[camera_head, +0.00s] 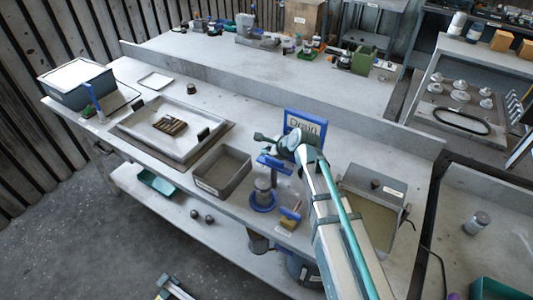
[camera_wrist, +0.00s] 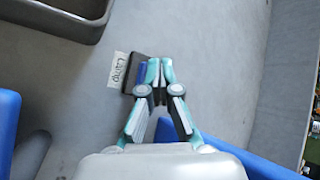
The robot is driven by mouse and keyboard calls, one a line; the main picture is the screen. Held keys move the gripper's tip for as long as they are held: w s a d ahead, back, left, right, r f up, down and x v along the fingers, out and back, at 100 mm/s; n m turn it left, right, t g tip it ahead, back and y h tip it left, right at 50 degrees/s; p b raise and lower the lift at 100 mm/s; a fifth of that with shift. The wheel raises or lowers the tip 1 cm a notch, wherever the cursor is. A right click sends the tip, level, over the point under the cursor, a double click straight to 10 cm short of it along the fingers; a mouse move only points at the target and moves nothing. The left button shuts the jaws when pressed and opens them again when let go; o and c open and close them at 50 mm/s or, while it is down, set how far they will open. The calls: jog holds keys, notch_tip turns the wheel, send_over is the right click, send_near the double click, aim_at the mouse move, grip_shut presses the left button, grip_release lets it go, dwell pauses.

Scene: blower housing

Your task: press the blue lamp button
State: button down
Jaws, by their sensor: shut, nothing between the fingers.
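The blue lamp button (camera_wrist: 142,73) shows in the wrist view as a small blue patch on a dark block (camera_wrist: 134,66). A white "Lamp" label (camera_wrist: 118,72) lies at its left. My gripper (camera_wrist: 161,68) is shut and empty, with its teal fingertips just right of the blue patch and partly covering the block. I cannot tell whether the tips touch the button. In the head view my arm's end is beside the blue "Drain" sign (camera_head: 305,123); I cannot make out the button there.
A grey open bin (camera_head: 222,172) stands left of my arm, its corner also in the wrist view (camera_wrist: 62,20). A blue-ringed cylinder (camera_head: 263,196) stands in front. A large shallow tray (camera_head: 150,130) is farther left. Bare bench surrounds the lamp block in the wrist view.

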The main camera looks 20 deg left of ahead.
jog(key=shift+f, duration=0.2)
jog(key=shift+s+f, duration=0.1)
jog(key=shift+f, duration=0.3)
dwell(0.4)
jog(key=shift+w+r, duration=0.2)
jog(key=shift+r, duration=0.05)
dwell(0.3)
jog(key=shift+w+r+p, duration=0.1)
jog(key=shift+r+p, duration=0.8)
jog(key=shift+p, duration=0.1)
jog(key=shift+r+p, duration=1.65)
jog(key=shift+r, duration=0.55)
